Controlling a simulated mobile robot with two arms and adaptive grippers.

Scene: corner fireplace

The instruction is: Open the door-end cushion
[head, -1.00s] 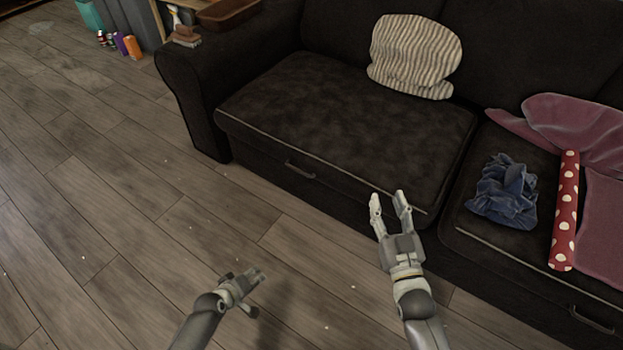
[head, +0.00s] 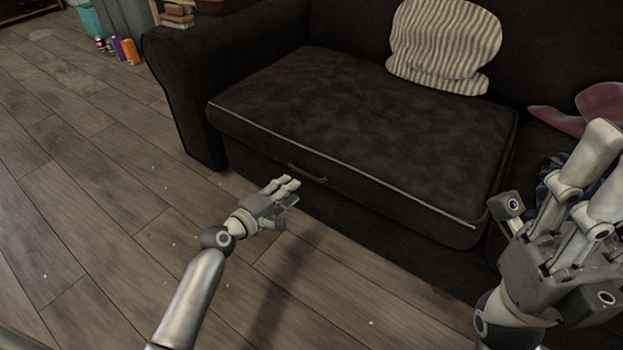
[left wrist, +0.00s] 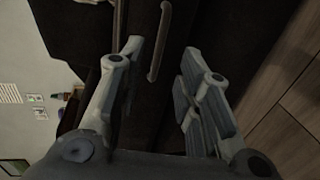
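The dark seat cushion (head: 360,120) nearest the sofa's left arm has pale piping along its front edge. It lies flat. A slim handle (head: 307,173) sits on the sofa front under that edge. My left gripper (head: 290,190) is open and empty just in front of and below the handle. In the left wrist view the handle (left wrist: 158,42) shows beyond the gap between the spread fingers, apart from them. My right gripper (head: 556,185) looms large at the right, fingers apart and nothing seen between them, partly cut off by the picture edge.
A striped pillow (head: 444,45) rests at the back of the cushion. A pink cloth (head: 598,108) and a blue cloth (head: 550,170) lie on the right seat, partly hidden by my right gripper. Bottles (head: 126,50) stand far left.

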